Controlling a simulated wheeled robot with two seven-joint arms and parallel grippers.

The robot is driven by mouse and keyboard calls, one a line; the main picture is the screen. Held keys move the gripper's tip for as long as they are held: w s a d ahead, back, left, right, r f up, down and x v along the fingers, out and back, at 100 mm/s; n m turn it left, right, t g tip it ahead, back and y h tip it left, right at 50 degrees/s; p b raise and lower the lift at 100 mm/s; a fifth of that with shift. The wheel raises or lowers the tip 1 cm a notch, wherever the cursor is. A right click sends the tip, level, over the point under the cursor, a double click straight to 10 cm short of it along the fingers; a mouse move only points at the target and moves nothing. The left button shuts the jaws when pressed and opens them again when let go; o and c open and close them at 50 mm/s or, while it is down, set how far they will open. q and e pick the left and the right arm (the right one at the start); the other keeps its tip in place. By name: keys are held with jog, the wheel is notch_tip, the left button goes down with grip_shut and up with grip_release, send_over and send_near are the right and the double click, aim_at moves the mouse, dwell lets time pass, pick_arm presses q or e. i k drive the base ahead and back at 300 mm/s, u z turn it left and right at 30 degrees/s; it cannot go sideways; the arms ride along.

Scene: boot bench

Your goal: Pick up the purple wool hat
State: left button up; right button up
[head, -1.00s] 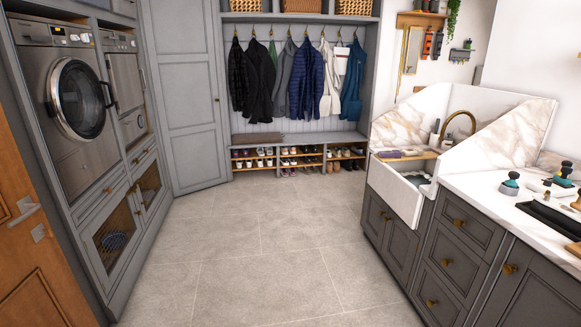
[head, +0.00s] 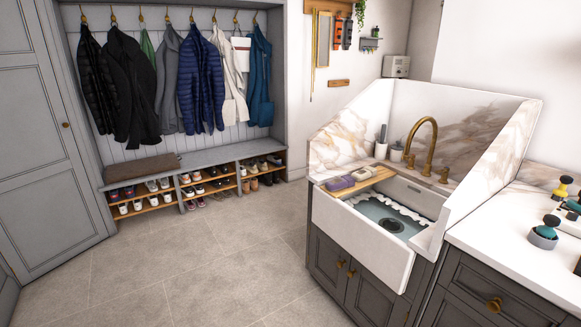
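A small purple item (head: 340,184) lies on the wooden board (head: 376,181) across the left side of the sink, beside a paler item (head: 362,174). Both look soft and rounded, but they are too small to tell whether either is the purple wool hat. I see no other purple item that is clearly a hat. Neither of my grippers is in the head view.
The deep sink (head: 352,228) has raised marble splash walls and a brass tap (head: 425,142). A white worktop (head: 510,240) with brushes runs to its right. A boot bench (head: 215,157) with shoes below stands at the back left. The floor (head: 200,265) between is clear.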

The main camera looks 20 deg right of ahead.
aim_at(346, 180)
jog(key=z, duration=0.3)
jog(key=i, duration=2.25)
jog(key=z, duration=0.35)
